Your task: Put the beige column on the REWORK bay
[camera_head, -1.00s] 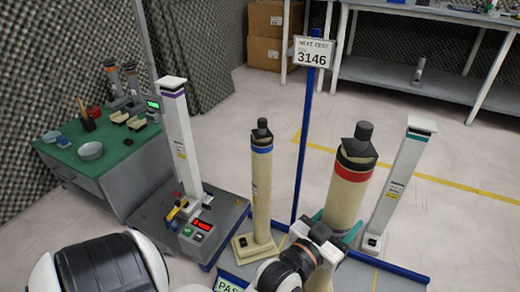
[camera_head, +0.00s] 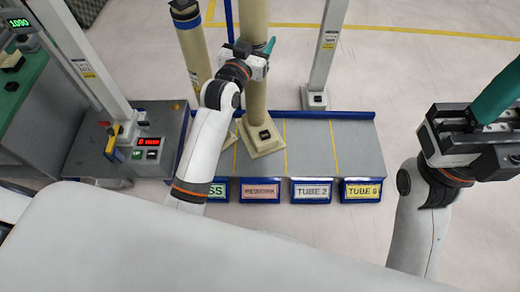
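The beige column (camera_head: 256,101) stands upright at the centre, its top cut off by the frame. Its square foot (camera_head: 261,136) is over the second section of the low platform, behind the pink sign (camera_head: 260,190) that seems to read REWORK. I cannot tell whether the foot bears fully on the platform. My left gripper (camera_head: 264,50) is at the column's shaft, with one teal finger showing at its right side. The other finger is hidden, so its grip is unclear. My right gripper (camera_head: 497,92) is far right, away from the columns, its finger partly out of frame.
The grey platform (camera_head: 335,150) has yellow dividers and a blue rim; its two right sections look bare in front. Another beige column (camera_head: 194,45) stands left, partly behind my arm. White columns stand behind right (camera_head: 325,50) and at left (camera_head: 80,55), by a red display (camera_head: 149,142).

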